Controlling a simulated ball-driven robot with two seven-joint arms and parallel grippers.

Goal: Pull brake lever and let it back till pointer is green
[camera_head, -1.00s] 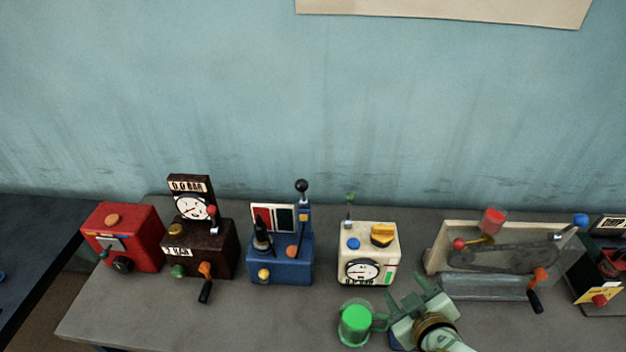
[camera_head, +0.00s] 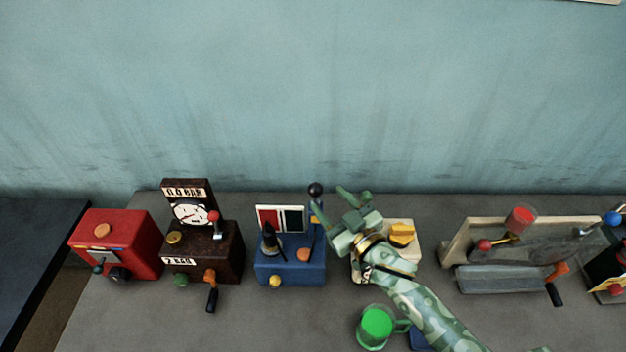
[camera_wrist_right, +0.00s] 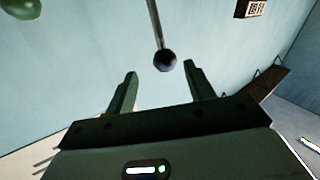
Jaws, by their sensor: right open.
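A blue box (camera_head: 290,269) on the table carries an upright lever with a black ball knob (camera_head: 315,189) at its right rear. My right gripper (camera_head: 352,194) is open and empty, just right of the knob. In the right wrist view the black knob (camera_wrist_right: 164,60) and its rod lie ahead of the open fingers (camera_wrist_right: 160,80), roughly between them, apart from them. My left gripper is not in view.
A cream box with a yellow knob (camera_head: 402,233) is partly hidden behind my right arm. A green mug (camera_head: 376,325) stands in front of it. A dark brown gauge box (camera_head: 203,250) and a red box (camera_head: 117,245) stand at left, a belt device (camera_head: 530,262) at right.

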